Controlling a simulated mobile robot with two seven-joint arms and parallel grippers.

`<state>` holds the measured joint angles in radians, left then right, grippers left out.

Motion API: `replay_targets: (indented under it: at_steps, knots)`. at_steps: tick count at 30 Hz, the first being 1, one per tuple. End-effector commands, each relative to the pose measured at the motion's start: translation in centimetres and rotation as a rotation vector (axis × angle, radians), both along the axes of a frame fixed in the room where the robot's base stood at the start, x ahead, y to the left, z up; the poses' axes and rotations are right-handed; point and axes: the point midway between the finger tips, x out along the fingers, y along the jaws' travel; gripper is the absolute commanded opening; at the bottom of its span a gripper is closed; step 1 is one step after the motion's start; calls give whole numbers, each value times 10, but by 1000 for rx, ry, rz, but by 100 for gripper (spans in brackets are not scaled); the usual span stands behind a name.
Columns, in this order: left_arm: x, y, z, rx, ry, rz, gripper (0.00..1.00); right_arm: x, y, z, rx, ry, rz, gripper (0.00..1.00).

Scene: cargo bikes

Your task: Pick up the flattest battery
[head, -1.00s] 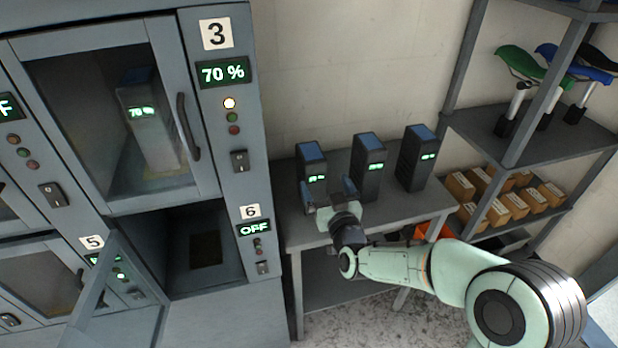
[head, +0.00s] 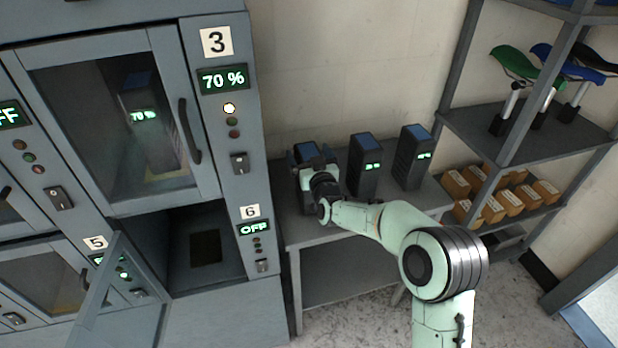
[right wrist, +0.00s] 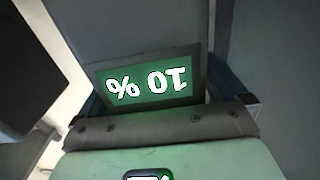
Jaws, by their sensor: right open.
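Three tall dark batteries with blue tops and green displays stand in a row on a grey table (head: 430,205). The left battery (head: 304,152) is partly hidden behind my right gripper (head: 316,162), which is open at its front. In the right wrist view its display (right wrist: 150,80) fills the middle, upside down, and reads 10 %; the fingers show at either side of it. The middle battery (head: 366,165) and right battery (head: 412,158) stand apart from it; their display figures are too small to read surely. My left gripper is not in view.
A charging cabinet (head: 215,130) stands on the left. Its bay 3 holds a battery (head: 147,130) marked 70 % behind a closed door. Bay 6 (head: 205,248) is open, empty and marked OFF. Shelves with saddles and small boxes (head: 495,195) stand on the right.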

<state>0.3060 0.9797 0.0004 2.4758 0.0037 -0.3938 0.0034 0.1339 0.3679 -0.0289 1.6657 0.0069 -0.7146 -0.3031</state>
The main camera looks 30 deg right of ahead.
Motion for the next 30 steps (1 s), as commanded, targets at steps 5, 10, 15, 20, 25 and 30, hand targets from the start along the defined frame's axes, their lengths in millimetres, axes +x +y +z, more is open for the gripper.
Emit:
replay_targets:
  at_steps: [5, 10, 15, 20, 25, 30]
  knots:
    - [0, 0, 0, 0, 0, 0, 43, 1, 0, -1, 0, 1, 1, 99]
    - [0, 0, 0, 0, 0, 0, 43, 1, 0, -1, 0, 1, 0, 63]
    - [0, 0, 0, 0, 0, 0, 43, 1, 0, 0, 1, 0, 0, 8]
    - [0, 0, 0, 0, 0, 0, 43, 1, 0, 7, -3, -16, -1, 0]
    - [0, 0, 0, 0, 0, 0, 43, 1, 0, 8, -2, -16, -1, 0]
    - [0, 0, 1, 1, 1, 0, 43, 2, 0, 24, -3, -20, -1, 0]
